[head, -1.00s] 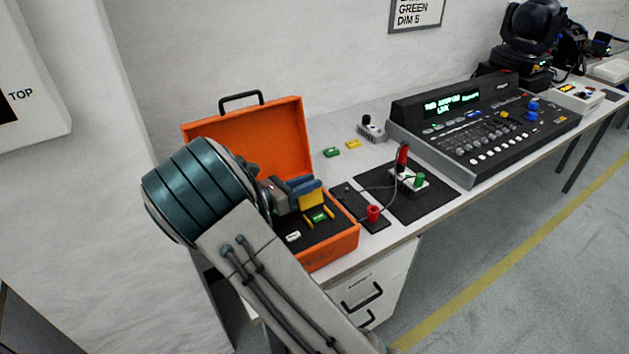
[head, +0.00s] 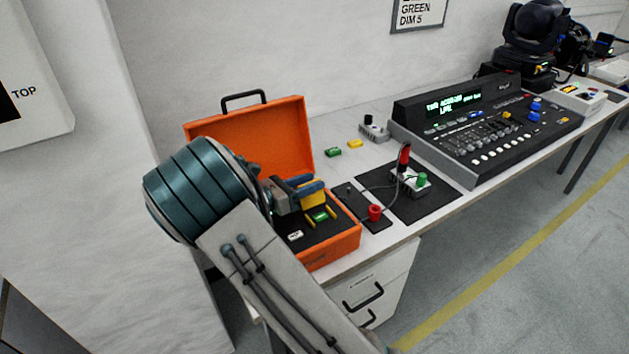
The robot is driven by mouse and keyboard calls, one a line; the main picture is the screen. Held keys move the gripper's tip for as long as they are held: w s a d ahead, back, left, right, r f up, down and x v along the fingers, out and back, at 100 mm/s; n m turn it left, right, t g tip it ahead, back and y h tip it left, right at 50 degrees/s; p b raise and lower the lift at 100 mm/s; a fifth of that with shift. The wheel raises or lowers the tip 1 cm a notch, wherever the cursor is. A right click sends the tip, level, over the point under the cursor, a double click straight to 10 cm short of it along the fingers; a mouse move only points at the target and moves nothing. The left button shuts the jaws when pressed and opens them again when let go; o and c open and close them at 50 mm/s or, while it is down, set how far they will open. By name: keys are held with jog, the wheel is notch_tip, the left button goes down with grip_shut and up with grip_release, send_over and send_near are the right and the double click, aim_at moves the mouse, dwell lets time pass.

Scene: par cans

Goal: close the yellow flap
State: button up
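The yellow flap (head: 313,200) stands raised inside the orange case (head: 340,247), over a green piece (head: 320,217) with thin yellow parts beside it. My gripper (head: 311,186), with blue fingers, reaches into the case from the left. Its fingertips are at the upper edge of the flap, on or just behind it; I cannot tell whether they touch. The fingers look close together, but the gap between them is not clear. My arm hides the left part of the case.
The case's orange lid (head: 250,135) stands open behind my gripper. To the right are a black mat (head: 440,200) with a switch box, a red knob (head: 375,212) and a mixing console (head: 485,125). Small green (head: 333,152) and yellow blocks lie behind on the table.

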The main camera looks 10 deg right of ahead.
jog(key=v, duration=1.4)
jog(key=shift+r+b, duration=0.1)
jog(key=shift+b, duration=0.2)
jog(key=shift+d, duration=0.1)
jog(key=shift+w+n+p, duration=0.1)
jog(key=shift+n+p, duration=0.2)
jog(key=shift+n, duration=0.3)
jog(key=shift+w, duration=0.1)
jog(key=x, duration=1.3)
jog(key=shift+w+d+f+p, duration=0.1)
jog(key=shift+d+f+p, duration=0.15)
jog(key=shift+d+p, duration=0.15)
jog(key=c, duration=0.8)
